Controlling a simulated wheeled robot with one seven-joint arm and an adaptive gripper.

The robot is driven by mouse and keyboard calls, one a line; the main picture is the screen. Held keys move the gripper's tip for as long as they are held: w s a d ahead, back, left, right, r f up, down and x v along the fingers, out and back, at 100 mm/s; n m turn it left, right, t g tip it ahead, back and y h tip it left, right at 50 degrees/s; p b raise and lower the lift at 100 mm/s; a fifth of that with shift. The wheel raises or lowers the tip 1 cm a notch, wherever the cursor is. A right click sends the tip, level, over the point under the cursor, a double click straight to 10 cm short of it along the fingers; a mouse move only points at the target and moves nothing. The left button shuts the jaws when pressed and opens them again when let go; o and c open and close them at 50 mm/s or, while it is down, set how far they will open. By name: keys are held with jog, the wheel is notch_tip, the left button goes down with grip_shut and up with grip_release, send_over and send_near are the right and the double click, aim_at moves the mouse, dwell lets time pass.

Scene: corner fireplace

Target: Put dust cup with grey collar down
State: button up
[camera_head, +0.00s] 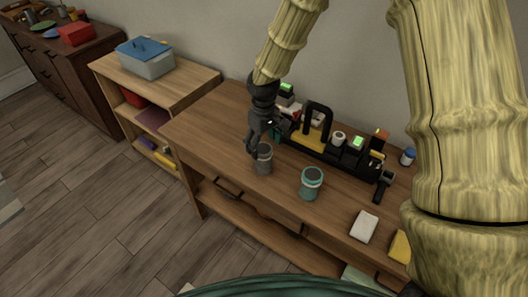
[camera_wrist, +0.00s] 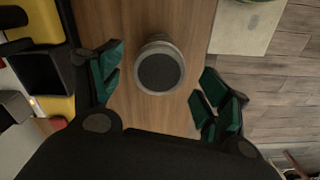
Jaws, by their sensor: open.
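The dust cup with the grey collar (camera_head: 263,158) stands upright on the wooden workbench (camera_head: 226,130), near its front left edge. In the wrist view the cup (camera_wrist: 160,70) shows from above, with a grey rim around a dark round top. My gripper (camera_head: 258,146) is just above and beside the cup in the head view. In the wrist view my gripper (camera_wrist: 158,92) is open, its teal-padded fingers spread on either side with bare wood between each and the cup. The gripper partly hides the cup in the head view.
A teal cup with a pale collar (camera_head: 311,184) stands right of the grey one. A black-and-yellow tool caddy (camera_head: 310,141) is behind. A white block (camera_head: 364,227) and a yellow block (camera_head: 400,246) lie farther right. A low shelf (camera_head: 190,76) adjoins on the left.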

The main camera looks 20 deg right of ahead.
jog(key=shift+r+b, duration=0.35)
jog(key=shift+r, duration=2.9)
jog(key=shift+d, duration=0.1)
